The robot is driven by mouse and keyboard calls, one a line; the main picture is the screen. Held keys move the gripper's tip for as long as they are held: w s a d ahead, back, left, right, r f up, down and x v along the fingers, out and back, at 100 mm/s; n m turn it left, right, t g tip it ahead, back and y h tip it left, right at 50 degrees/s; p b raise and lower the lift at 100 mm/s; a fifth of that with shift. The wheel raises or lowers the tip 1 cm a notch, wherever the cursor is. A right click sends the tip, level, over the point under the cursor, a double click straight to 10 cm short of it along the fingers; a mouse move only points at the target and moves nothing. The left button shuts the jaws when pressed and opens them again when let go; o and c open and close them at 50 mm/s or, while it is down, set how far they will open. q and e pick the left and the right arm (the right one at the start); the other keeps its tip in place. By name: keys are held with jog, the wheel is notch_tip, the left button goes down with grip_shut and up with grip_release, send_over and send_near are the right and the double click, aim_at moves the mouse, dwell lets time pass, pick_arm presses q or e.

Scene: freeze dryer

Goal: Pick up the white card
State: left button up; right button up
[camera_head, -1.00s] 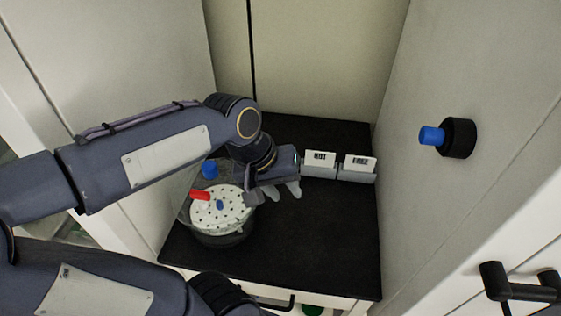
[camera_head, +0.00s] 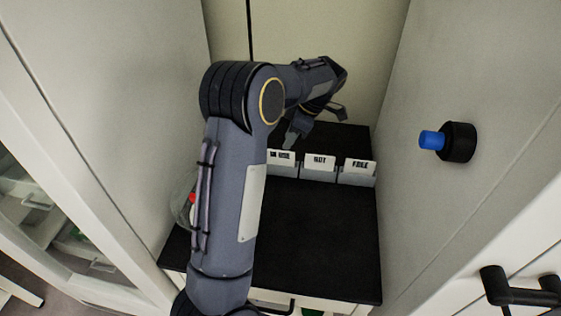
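Three white cards stand upright in a row of grey holders (camera_head: 318,175) at the back of the black tabletop. The left card (camera_head: 283,156) reads "IN USE", the middle card (camera_head: 319,162) reads "NOT", and the right card (camera_head: 359,165) reads "FREE". My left gripper (camera_head: 316,124) is above and just behind the left and middle cards, near the back wall. Its fingers are spread apart with nothing visible between them. It appears apart from the cards. My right gripper is not in view.
My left arm hides most of the clear round vessel (camera_head: 181,208) at left; a bit of its red part (camera_head: 191,199) shows. A black knob with a blue end (camera_head: 432,140) sticks out from the right wall. The black tabletop (camera_head: 325,235) in front of the cards is clear.

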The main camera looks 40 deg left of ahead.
aim_at(281, 151)
pick_arm(q)
jog(key=x, duration=0.6)
jog(key=shift+s+a+f+p, duration=0.15)
jog(key=shift+s+f+p, duration=0.05)
jog(key=shift+f+p, duration=0.15)
grip_shut()
